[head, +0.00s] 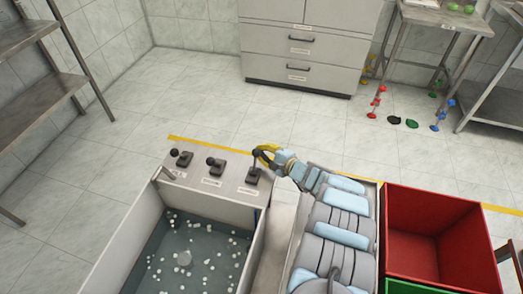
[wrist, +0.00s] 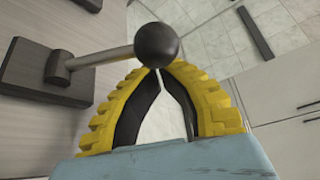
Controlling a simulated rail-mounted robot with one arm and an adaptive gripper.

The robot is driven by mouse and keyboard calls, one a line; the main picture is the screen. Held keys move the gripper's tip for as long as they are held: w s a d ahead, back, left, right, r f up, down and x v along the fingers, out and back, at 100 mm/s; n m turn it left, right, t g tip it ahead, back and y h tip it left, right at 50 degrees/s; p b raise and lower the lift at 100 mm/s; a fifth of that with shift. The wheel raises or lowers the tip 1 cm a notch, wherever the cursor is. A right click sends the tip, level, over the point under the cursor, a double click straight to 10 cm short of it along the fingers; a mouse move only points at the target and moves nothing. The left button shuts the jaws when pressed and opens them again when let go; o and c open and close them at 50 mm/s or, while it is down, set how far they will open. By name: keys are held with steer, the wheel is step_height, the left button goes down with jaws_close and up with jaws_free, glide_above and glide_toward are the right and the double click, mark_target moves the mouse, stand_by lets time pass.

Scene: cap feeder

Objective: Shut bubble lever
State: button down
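Three black levers stand on the panel at the end of a tank: a left lever (head: 183,160), a middle lever (head: 216,167) and a right lever (head: 253,174). Their labels are too small to read, so I cannot tell which is the bubble lever. My gripper (head: 262,152) is at the right lever's knob. In the wrist view its yellow fingers (wrist: 161,70) curve together and the tips meet. The black ball knob (wrist: 155,45) overlaps the tips, in front of them; its grey stem runs left to a dark base (wrist: 45,73). No grip on the knob is visible.
The tank (head: 190,240) holds water and several white balls. Right of my arm are a red bin (head: 430,190) and a green bin (head: 410,286). A drawer cabinet (head: 300,55) stands at the back, a metal shelf (head: 40,90) at left. Floor beyond the panel is clear.

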steer(key=shift+s+r, duration=0.15)
steer(key=shift+s, duration=0.1)
stand_by(0.3)
steer(key=shift+a+r+p, duration=0.15)
steer(key=shift+r+p, duration=0.1)
steer(key=shift+p, duration=0.8)
